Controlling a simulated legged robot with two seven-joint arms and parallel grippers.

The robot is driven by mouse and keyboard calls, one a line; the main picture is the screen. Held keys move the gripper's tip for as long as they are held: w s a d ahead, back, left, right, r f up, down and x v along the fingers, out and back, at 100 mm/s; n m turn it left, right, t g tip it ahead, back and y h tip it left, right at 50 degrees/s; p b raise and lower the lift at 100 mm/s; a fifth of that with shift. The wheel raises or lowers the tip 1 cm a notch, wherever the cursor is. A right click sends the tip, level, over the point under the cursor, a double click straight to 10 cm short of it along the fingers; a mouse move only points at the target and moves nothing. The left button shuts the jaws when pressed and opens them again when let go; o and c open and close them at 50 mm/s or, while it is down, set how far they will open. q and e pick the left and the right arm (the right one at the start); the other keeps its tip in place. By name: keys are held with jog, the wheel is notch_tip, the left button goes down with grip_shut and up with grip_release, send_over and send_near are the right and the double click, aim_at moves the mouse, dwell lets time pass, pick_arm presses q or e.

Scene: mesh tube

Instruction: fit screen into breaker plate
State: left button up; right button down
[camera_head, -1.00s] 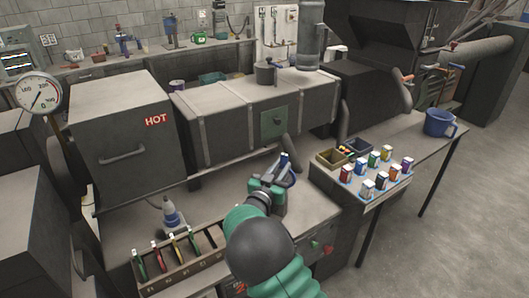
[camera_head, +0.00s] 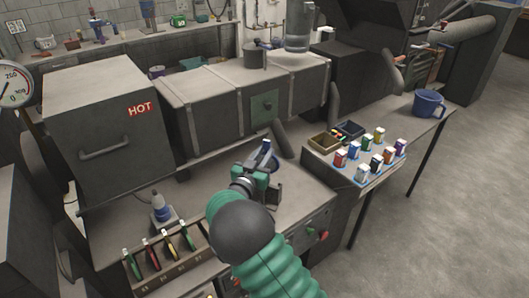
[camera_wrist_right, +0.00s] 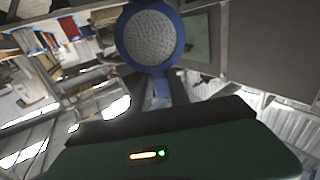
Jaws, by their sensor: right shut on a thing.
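My right gripper (camera_head: 266,172) is shut on the handle of a round mesh screen with a blue rim (camera_head: 267,155). It holds the screen up above the bench, in front of the long grey machine. In the right wrist view the screen (camera_wrist_right: 150,38) shows nearly face-on, grey mesh inside the blue ring, with its handle running down to my gripper (camera_wrist_right: 158,103). A dark grey pipe (camera_head: 284,139) slants down from the machine just right of the screen, apart from it in the picture. I cannot make out a breaker plate. My left gripper is not in view.
A grey box marked HOT (camera_head: 105,115) stands left. A tool rack (camera_head: 168,265) with coloured handles sits at the bench front, with a blue-capped bottle (camera_head: 161,208) behind. Several small coloured containers (camera_head: 376,161) and a blue mug (camera_head: 428,104) are on the right table.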

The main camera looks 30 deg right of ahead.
jog(key=shift+s+a+f+b, duration=0.15)
jog(key=shift+f+b, duration=0.15)
jog(key=shift+f, duration=0.25)
jog(key=shift+a+f+b, duration=0.1)
jog(key=shift+f+b, duration=0.2)
jog(key=shift+f, duration=0.5)
jog(key=shift+d+f, duration=0.25)
jog(key=shift+d, duration=0.05)
jog(key=shift+a+r, duration=0.1)
jog(key=shift+a, duration=0.15)
jog(key=shift+d, duration=0.15)
jog(key=shift+f+b, duration=1.2)
jog(key=shift+f, duration=0.6)
jog(key=shift+r, duration=0.1)
jog(key=shift+r+p, duration=1.1)
jog(key=shift+r, duration=0.3)
